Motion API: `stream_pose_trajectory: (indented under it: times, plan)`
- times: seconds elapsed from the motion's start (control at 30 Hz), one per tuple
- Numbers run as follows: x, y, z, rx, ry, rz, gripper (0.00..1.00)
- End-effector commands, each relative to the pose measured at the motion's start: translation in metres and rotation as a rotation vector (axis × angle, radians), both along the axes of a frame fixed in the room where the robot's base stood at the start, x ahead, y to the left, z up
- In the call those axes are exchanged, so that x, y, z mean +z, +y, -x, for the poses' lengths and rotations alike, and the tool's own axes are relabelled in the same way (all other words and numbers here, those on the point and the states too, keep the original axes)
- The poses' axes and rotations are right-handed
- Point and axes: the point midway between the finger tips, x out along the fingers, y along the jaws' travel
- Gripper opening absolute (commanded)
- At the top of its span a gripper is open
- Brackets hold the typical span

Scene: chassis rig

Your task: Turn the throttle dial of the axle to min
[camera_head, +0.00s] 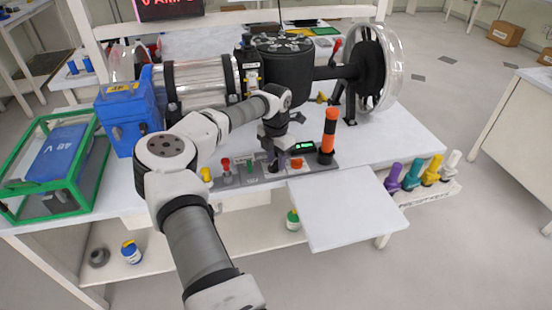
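A grey control strip (240,180) lies along the front of the bench below the axle assembly (345,72). It carries a yellow knob (206,174), a red knob (226,164), a small green part (250,164), an orange-red part (297,163) and a lit green display (304,146). A black-and-orange upright handle (328,135) stands at its right end. My gripper (275,163) points down over the strip between the green and orange-red parts. Its fingers are small and dark, so their gap and any contact are unclear. No readable label shows which part is the throttle dial.
A blue box (127,115) and a green-framed case (92,178) stand at left. A white pull-out board (345,208) juts forward at right. Several coloured plugs (412,174) stand beyond it. A lower shelf (170,262) holds small containers.

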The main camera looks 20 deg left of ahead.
Motion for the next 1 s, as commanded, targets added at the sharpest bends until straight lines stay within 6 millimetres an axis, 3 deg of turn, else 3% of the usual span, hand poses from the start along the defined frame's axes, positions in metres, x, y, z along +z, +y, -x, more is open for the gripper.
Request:
stream_pose_trajectory:
  times: [0.37, 0.47, 0.8, 1.0]
  plan:
    - [0.007, 0.000, 0.000, -0.001, -0.001, 0.000, 0.34]
    - [0.021, 0.000, -0.001, -0.002, -0.002, -0.002, 0.34]
    - [0.097, 0.000, 0.000, 0.000, -0.002, -0.002, 0.34]
    - [0.127, 0.000, 0.000, 0.000, -0.001, 0.000, 0.34]
